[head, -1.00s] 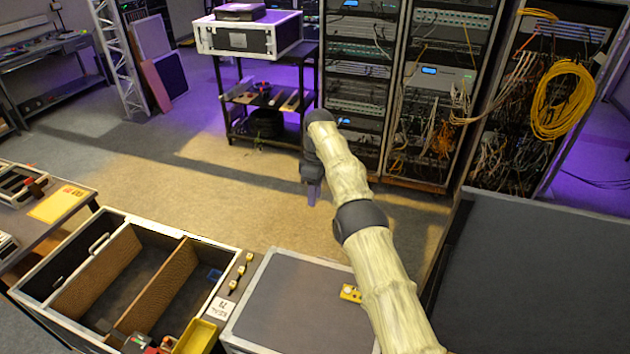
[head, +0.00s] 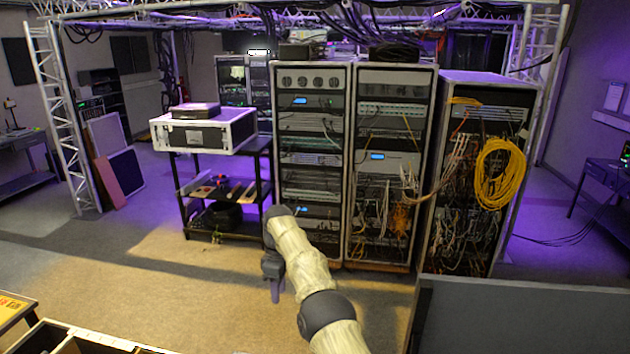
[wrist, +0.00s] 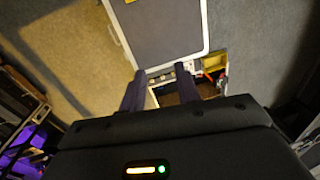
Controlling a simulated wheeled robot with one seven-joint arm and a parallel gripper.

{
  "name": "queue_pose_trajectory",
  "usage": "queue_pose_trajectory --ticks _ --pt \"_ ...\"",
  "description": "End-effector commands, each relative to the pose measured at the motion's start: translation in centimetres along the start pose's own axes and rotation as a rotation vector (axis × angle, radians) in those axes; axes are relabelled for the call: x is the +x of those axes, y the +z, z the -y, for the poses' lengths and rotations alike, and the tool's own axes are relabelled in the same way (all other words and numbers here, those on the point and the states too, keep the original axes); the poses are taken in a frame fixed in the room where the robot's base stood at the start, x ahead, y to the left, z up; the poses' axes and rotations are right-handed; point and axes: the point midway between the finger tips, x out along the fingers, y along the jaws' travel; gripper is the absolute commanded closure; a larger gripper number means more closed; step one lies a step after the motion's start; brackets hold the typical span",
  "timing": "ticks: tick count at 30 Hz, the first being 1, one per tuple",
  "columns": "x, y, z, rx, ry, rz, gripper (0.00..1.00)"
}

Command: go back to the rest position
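My arm reaches forward in the head view, and my gripper (head: 275,291) hangs at its end over the open floor, in front of the racks. In the wrist view my gripper (wrist: 160,76) has two dark fingers set apart with nothing between them. It is open and empty, above the floor and apart from everything. A grey-topped case (wrist: 165,30) lies below and beyond the fingers in the wrist view.
Tall equipment racks (head: 310,150) with cables stand behind the arm. A black cart (head: 222,215) carries a flight case (head: 205,132). A dark panel (head: 520,318) stands at lower right. An open crate (head: 75,342) shows at lower left.

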Motion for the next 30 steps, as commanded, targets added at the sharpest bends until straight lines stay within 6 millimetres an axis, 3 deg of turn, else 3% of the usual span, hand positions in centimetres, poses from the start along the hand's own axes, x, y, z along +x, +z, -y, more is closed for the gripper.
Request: queue_pose_trajectory --ticks 7,16,30 --pt "-0.3 2.8 -1.0 0.149 0.041 -0.018 0.68" --pt "-0.2 7.2 -0.7 0.343 0.089 -0.047 0.68" --pt "1.4 15.8 3.1 0.655 0.16 -0.104 0.68"
